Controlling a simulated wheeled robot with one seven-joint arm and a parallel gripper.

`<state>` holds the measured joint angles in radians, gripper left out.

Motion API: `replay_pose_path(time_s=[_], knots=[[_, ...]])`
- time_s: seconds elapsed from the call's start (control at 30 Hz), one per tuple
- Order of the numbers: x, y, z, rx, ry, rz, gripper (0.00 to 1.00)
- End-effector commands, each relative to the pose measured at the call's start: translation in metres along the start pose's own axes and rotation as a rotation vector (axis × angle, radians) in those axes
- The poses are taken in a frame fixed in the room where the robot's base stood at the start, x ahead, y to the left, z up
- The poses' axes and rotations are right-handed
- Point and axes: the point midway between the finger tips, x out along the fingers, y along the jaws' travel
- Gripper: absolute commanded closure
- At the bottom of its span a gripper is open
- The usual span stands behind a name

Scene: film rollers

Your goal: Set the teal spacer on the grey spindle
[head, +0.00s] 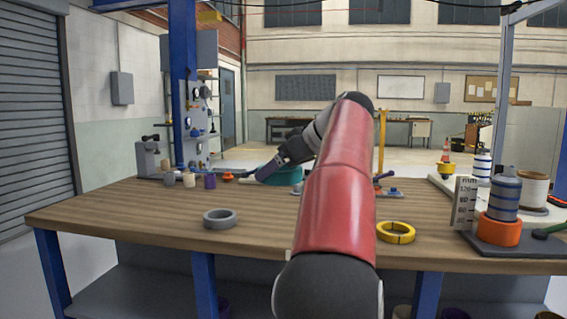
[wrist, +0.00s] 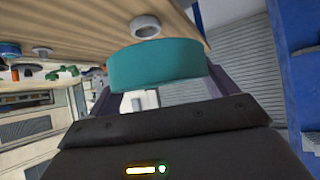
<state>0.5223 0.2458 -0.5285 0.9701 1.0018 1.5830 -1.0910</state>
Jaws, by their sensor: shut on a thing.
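The teal spacer (head: 284,176) is a wide ring near the back left of the bench, partly hidden by my gripper (head: 268,168). In the wrist view the teal spacer (wrist: 155,65) fills the space between the dark fingers of my gripper (wrist: 158,88), which is shut on it. I cannot tell whether it touches the bench top. I cannot pick out the grey spindle for sure; my red arm covers part of the middle of the bench.
A grey ring (head: 220,219) lies at the front left and a yellow ring (head: 396,232) right of my arm. An orange ring (head: 499,229) with a grey-blue stack stands beside a scale (head: 464,203) at right. Small coloured pieces stand at the back left.

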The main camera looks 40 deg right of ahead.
Motion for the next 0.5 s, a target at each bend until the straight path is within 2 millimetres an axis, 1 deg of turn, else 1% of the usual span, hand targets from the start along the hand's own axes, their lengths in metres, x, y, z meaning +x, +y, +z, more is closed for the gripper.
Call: replay_pose_path(time_s=[0.13, 0.33, 0.43, 0.5], knots=[[0.008, -0.007, 0.006, 0.003, -0.002, 0.004, 0.40], [0.032, -0.024, 0.022, 0.026, -0.001, 0.029, 0.40], [0.051, -0.038, 0.036, 0.042, -0.002, 0.052, 0.40], [0.071, -0.053, 0.050, 0.060, -0.002, 0.074, 0.40]])
